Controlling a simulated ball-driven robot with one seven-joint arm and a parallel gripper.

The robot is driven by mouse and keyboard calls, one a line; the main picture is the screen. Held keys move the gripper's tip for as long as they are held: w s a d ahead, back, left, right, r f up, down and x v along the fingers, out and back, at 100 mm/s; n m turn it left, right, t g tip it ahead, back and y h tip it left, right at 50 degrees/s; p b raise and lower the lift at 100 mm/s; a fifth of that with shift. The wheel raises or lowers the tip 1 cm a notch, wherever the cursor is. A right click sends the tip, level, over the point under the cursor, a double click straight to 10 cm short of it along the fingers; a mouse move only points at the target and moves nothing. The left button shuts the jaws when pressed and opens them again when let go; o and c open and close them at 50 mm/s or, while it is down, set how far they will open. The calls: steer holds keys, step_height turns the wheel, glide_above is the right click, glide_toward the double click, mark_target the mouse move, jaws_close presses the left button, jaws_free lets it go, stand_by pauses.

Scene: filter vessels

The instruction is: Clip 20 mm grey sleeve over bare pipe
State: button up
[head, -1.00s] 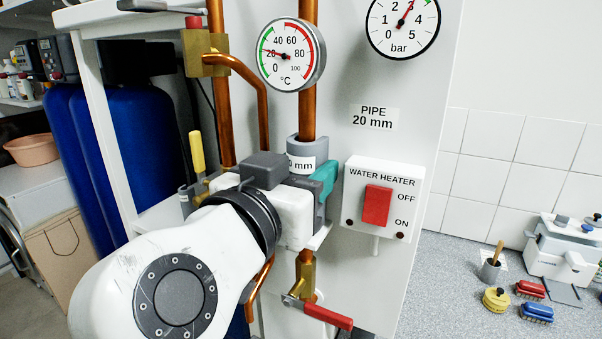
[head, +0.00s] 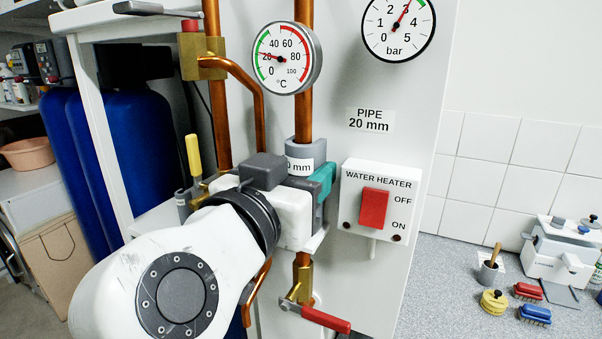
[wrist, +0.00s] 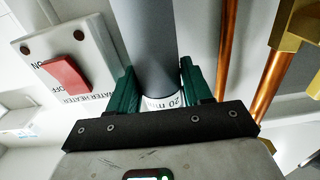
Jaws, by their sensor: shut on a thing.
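The grey sleeve (head: 305,151), with a white label ending in "0 mm", stands upright at the copper pipe (head: 304,115) below the temperature gauge. The pipe runs down into the sleeve's top, and grey rim shows on both sides of it. I cannot tell whether the sleeve is fully seated. In the wrist view the sleeve (wrist: 149,45) lies between the green fingers of my gripper (wrist: 158,88), its "20 mm" label near the palm. In the head view my gripper (head: 318,181) is mostly hidden by my wrist; one green finger shows right of the sleeve.
The water heater switch box (head: 380,200) is close on the right. The temperature gauge (head: 287,58) is above. A red-handled valve (head: 325,320) is below. A bent copper pipe and brass fitting (head: 203,57) stand left. Brushes and a yellow tin (head: 494,302) lie on the right counter.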

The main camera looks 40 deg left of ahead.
steer(key=shift+f, duration=0.2)
stand_by(0.4)
steer(key=o, duration=1.2)
steer(key=b+v, duration=0.3)
steer(key=v, duration=0.8)
steer(key=shift+a, duration=0.1)
